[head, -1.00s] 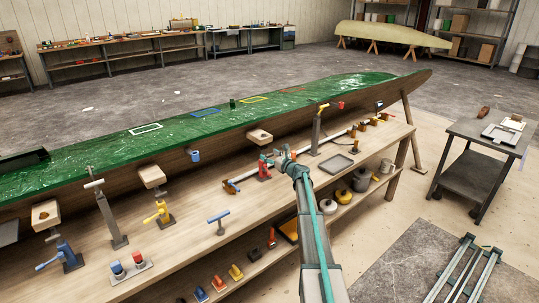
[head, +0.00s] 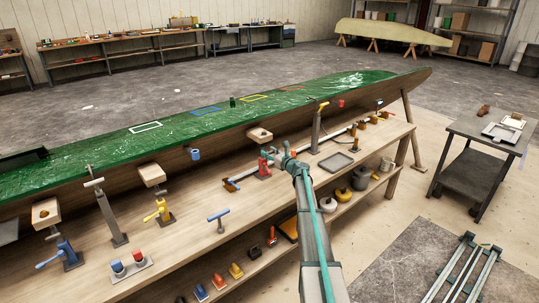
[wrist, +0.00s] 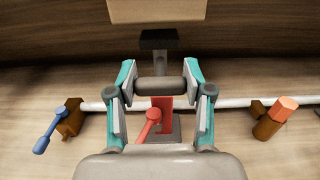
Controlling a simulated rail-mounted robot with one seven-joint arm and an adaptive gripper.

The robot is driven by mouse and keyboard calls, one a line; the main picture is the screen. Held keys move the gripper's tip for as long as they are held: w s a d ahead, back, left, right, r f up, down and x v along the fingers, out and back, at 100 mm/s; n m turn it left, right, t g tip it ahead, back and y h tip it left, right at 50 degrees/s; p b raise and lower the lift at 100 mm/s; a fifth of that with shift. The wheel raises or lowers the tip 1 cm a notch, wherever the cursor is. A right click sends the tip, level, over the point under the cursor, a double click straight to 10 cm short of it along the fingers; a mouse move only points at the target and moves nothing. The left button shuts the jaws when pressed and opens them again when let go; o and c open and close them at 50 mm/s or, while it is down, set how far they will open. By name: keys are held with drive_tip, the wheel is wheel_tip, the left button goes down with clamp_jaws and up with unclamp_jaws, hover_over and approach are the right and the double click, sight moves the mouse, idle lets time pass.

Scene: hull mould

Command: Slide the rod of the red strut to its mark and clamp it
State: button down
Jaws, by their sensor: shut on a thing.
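The red strut (head: 263,169) stands on the bench below the green hull, beside my gripper. In the wrist view its red body (wrist: 166,122) rises from a dark base, with a red clamp lever (wrist: 153,115) in front. A thick grey crossbar (wrist: 160,90) lies between the fingers of my gripper (wrist: 160,92), which is shut on it. A dark pad (wrist: 159,39) shows beyond the bar, below a pale wooden block (wrist: 155,10), with a visible gap. My gripper also shows in the head view (head: 279,157). I cannot make out the rod's mark.
A pale bar (wrist: 235,102) lies behind the red strut, with a blue-handled clamp (wrist: 58,122) on the left and an orange-capped one (wrist: 275,118) on the right. Blue (head: 70,255) and yellow (head: 161,212) struts stand further left. A grey tray (head: 336,161) lies to the right.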

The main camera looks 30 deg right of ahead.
drive_tip(key=shift+w+r, duration=0.1)
drive_tip(key=shift+r, duration=1.15)
drive_tip(key=shift+c, duration=2.2)
unclamp_jaws()
drive_tip(key=shift+r, duration=0.1)
drive_tip(key=shift+s+d, duration=0.1)
drive_tip(key=shift+s, duration=0.5)
drive_tip(key=v, duration=1.1)
